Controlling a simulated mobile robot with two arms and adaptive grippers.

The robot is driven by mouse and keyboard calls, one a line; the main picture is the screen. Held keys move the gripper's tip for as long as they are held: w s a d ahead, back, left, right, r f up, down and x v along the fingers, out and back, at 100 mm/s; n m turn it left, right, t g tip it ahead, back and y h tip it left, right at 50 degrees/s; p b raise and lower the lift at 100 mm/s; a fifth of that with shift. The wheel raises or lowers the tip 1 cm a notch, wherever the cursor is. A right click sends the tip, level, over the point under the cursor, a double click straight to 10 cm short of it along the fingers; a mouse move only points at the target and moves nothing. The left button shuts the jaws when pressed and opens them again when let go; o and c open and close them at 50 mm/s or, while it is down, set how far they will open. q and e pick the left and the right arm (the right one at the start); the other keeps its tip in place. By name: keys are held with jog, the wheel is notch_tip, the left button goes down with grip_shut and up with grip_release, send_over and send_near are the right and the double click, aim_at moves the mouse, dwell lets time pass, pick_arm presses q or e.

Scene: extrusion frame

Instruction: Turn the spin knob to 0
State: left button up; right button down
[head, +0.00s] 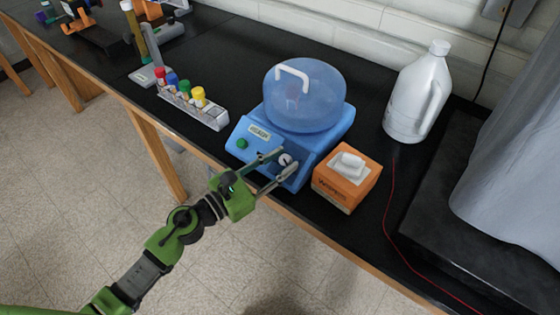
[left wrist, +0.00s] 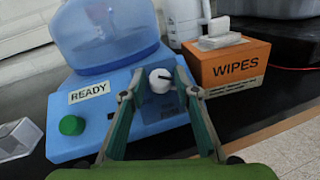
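The spin knob (head: 285,159) is a small white dial on the sloped front of a blue centrifuge (head: 322,148) with a domed translucent lid. In the left wrist view the knob (left wrist: 160,79) shows a dark pointer mark toward its right side. Scale numbers are too small to read. My left gripper (head: 288,163) reaches in from the front with its fingers apart. In the left wrist view the gripper (left wrist: 160,93) has one finger on each side of the knob, with a gap visible; contact cannot be told. My right gripper is not in view.
A green button (left wrist: 71,125) and a READY label (left wrist: 89,92) are left of the knob. An orange wipes box (head: 347,180) stands close on the right. A white jug (head: 417,95) is behind it. A tube rack (head: 195,105) stands left.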

pick_arm(q)
grip_shut()
jog(key=shift+s+n+t+y, duration=0.1)
jog(key=shift+n+t+y, duration=0.2)
jog(key=shift+n+t, duration=0.1)
jog(key=n+t+y, duration=0.1)
jog(key=n+p, duration=0.1)
jog(key=shift+s+d+r+n+t+y+p, duration=0.1)
jog(key=shift+d+n+t+y+p, duration=0.05)
jog(key=shift+n+t+y+p, duration=0.2)
jog(key=n+t+y+p, duration=0.1)
jog(key=n+y, duration=0.2)
jog(key=shift+d+n+t, duration=0.15)
jog(key=shift+n+t, duration=0.2)
jog(key=n+t+y, duration=0.1)
jog(key=n+y, duration=0.2)
jog(key=shift+d+n+p, duration=0.15)
jog(key=shift+n+p, duration=0.15)
jog(key=shift+d+n+y, duration=0.15)
jog(key=shift+n+y, duration=2.55)
jog(key=shift+y, duration=0.05)
